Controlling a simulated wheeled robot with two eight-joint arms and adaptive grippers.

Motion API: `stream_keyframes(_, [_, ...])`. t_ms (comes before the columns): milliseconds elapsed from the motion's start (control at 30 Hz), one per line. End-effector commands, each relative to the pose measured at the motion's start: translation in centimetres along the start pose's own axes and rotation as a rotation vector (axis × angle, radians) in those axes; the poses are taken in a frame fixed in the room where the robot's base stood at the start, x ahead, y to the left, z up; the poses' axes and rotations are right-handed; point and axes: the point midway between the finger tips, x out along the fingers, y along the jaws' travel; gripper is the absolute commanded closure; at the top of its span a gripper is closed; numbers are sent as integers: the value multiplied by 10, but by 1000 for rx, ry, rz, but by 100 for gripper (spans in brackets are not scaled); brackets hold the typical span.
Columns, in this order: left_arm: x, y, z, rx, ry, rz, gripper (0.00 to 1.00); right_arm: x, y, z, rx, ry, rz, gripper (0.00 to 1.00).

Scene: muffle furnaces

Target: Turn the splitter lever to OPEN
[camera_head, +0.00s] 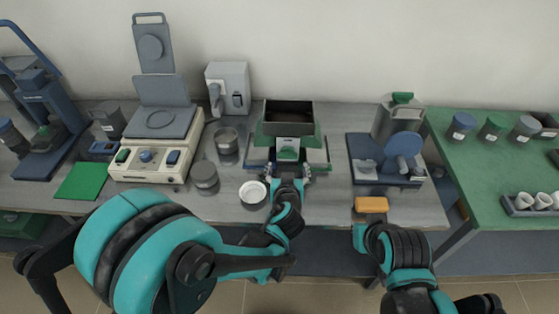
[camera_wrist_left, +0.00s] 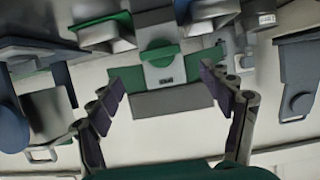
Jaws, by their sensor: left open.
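The splitter (camera_head: 309,133) stands on the grey bench in the middle of the head view, a green and grey body under an open dark hopper (camera_head: 289,113). A green lever (camera_head: 288,154) sits on its grey front plate. In the left wrist view the green lever (camera_wrist_left: 160,54) shows ahead, between the lines of the two fingers. My left gripper (camera_head: 289,172) is open and empty, just in front of the splitter, and its fingers (camera_wrist_left: 162,80) spread either side of the front plate. No contact with the lever is visible. My right gripper cannot be made out; only its arm shows.
A white dish (camera_head: 252,192) and grey jars (camera_head: 204,176) stand left of my left gripper. A balance-like device (camera_head: 150,160) is farther left. A blue device (camera_head: 390,168) and an orange block (camera_head: 371,205) are to the right. A green table (camera_head: 480,165) stands beyond.

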Motion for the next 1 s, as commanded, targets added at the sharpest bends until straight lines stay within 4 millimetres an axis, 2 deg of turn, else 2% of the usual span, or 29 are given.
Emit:
stream_keyframes(200, [37,-2,2,-2,-1,-4,21,12,0,8,0,0,0,100])
stream_keyframes(400, [63,-1,1,-1,-1,-2,21,19,0,14,0,0,0,100])
stream_keyframes(533, [70,-1,1,0,-1,-2,21,20,0,14,0,0,0,100])
stream_keyframes(767, [71,-1,0,0,-2,-2,21,20,0,14,0,0,0,100])
stream_keyframes(800, [71,-1,0,0,-2,-2,23,20,0,14,0,0,0,100])
stream_keyframes(967, [71,-1,0,0,-2,-2,66,20,0,14,0,0,0,100])
stream_keyframes(1000, [71,-1,0,0,-2,-2,71,20,0,14,0,0,0,100])
